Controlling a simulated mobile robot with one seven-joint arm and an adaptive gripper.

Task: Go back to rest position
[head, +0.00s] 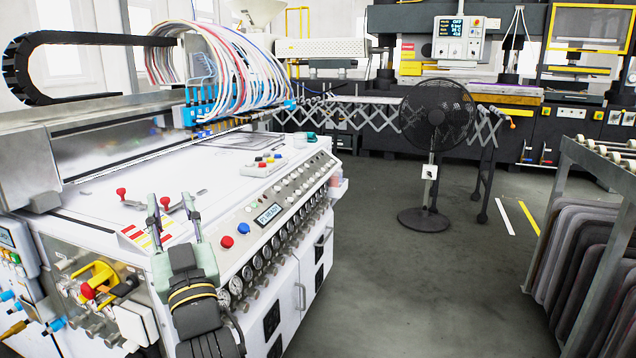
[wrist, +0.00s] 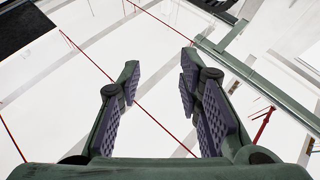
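My gripper (head: 160,221) is at the lower left of the head view, raised in front of the white machine (head: 285,290) with its fingers pointing up. The two fingers are spread apart with nothing between them. In the wrist view my gripper (wrist: 157,85) also shows open and empty, its dark ridged pads facing each other. Behind the fingers the wrist view shows a pale background crossed by thin red lines and grey bands.
The machine's gauge panel (head: 262,240) lies just right of my arm. A black fan (head: 437,115) stands on open grey floor (head: 420,285). A rack (head: 590,165) with dark hanging mats is at the right. A folding conveyor (head: 350,112) is behind.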

